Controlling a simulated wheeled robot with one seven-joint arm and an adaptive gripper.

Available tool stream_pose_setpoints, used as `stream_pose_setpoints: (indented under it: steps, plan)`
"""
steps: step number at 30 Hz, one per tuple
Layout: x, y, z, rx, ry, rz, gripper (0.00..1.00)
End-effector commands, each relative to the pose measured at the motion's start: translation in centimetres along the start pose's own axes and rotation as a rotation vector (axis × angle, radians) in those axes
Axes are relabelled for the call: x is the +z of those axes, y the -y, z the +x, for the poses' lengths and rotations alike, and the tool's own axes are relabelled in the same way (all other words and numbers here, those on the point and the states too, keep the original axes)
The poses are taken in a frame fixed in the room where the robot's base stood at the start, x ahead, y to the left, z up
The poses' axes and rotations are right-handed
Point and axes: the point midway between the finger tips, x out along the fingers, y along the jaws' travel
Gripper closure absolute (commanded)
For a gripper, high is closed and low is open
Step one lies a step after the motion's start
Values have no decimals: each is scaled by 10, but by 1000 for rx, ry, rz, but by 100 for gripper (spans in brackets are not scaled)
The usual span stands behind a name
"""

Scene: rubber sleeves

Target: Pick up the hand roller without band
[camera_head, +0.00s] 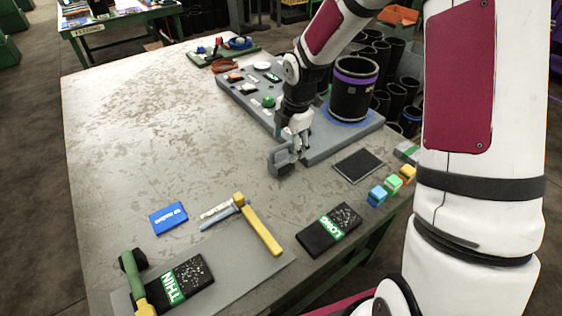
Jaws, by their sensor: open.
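A tool with a green handle and a dark cylindrical head (131,261), which looks like a hand roller, lies at the front left. Its lower end runs close to the bottom edge of the picture. A yellow-handled tool (260,229) lies right of it, beside a pale blue and white strip. I cannot tell at this size which tool has a band. My gripper (303,150) is open and points down over the front edge of the grey fixture board, far from both tools. A grey bracket-like block (281,160) is just left of the fingers; contact is unclear.
The grey fixture board (330,148) carries a black sleeve (354,90) with a purple band. Black packs marked THIN (178,285) and LONG (329,229), a blue card (168,218) and coloured blocks (393,187) lie in front. The table's left half (140,130) is clear.

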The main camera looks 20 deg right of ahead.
Motion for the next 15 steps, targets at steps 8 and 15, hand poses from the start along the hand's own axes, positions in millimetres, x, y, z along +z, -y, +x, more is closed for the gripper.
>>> stream_pose_setpoints:
  steps: [8,15]
  plan:
    - [0,0,28,0,1,-1,32]
    - [-1,-5,56,-3,-1,-1,32]
